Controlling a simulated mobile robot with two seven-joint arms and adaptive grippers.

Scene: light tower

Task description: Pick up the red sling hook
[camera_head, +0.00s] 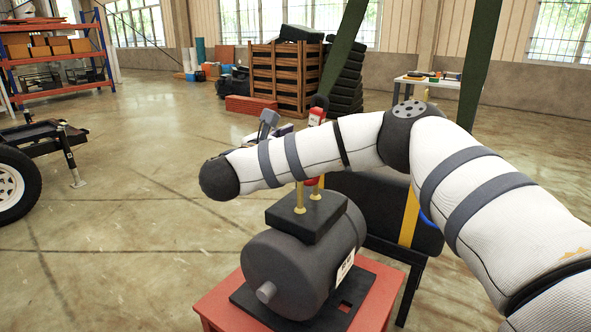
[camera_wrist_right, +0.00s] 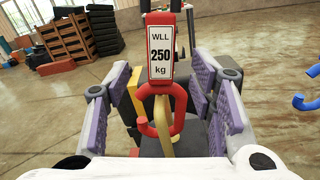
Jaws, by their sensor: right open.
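The red sling hook shows in the right wrist view as a red block (camera_wrist_right: 160,22) with a white label reading "WLL 250 kg" and a red hook (camera_wrist_right: 143,128) below it. A yellow loop shows at the red hook; I cannot tell whether they touch. In the head view its red top (camera_head: 316,115) rises behind my right arm, which hides its middle. My right gripper (camera_wrist_right: 160,92) is open, its purple-padded fingers on either side of the hook, with visible gaps. In the head view part of this gripper (camera_head: 268,124) shows behind the arm. My left gripper is not in view.
A dark grey motor (camera_head: 290,265) with yellow posts on its top box stands on a red table (camera_head: 215,305) below my right arm. A blue hook (camera_wrist_right: 305,101) hangs at the right in the wrist view. The floor to the left is clear up to a wheeled trailer (camera_head: 15,185).

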